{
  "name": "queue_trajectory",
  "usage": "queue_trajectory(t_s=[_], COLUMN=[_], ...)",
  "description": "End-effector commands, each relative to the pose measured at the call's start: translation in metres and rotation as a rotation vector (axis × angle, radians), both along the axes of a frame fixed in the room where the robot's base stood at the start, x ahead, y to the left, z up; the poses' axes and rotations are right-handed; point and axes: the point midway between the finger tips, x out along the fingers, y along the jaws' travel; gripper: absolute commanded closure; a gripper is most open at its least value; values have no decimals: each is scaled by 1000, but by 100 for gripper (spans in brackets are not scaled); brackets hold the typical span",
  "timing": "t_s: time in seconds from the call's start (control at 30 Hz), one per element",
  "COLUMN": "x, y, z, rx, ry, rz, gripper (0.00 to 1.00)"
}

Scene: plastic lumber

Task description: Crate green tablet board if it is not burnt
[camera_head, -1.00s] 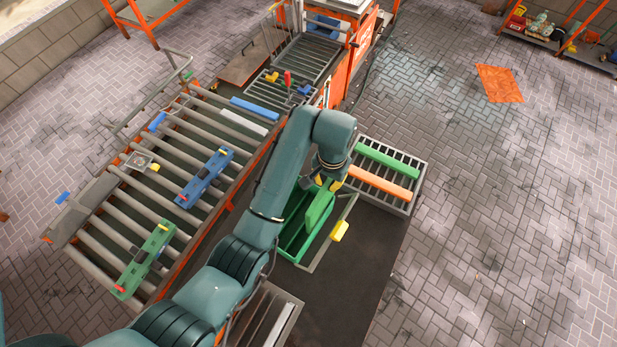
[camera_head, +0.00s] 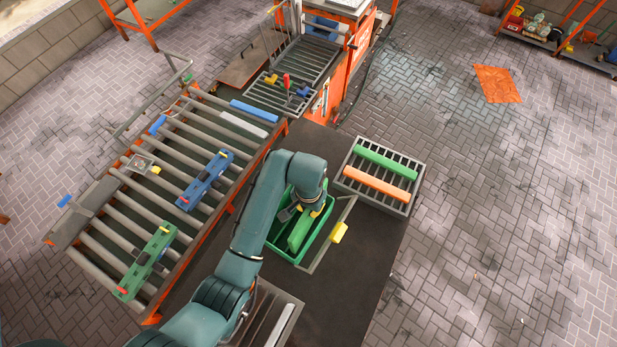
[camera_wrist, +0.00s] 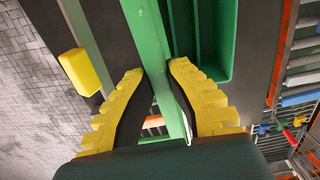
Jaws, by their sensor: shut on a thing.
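The green tablet board (camera_head: 301,232) is held by my gripper (camera_head: 312,208) within the outline of the green crate (camera_head: 330,207) in the head view. Its visible faces are plain green, with no dark scorch seen. In the wrist view the board (camera_wrist: 150,40) runs between my two yellow fingers (camera_wrist: 160,85), which are shut on it. The crate (camera_wrist: 226,45) is beside it on the right there. I cannot tell whether the board touches the crate floor.
A grate (camera_head: 345,185) with a green and an orange bar stands beyond the crate. A yellow-ended metal bar (camera_head: 338,233) lies right of the crate. A roller conveyor (camera_head: 110,222) with blue and green devices is on the left. Dark table (camera_head: 355,280) is clear in front.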

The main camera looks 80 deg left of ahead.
Motion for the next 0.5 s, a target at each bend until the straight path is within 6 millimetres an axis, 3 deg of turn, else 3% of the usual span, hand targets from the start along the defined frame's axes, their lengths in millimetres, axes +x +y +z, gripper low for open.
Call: queue_trajectory(t_s=[0.5], x=[1], y=[1], z=[-55], rx=[2], ry=[-2], rz=[0], gripper=[100])
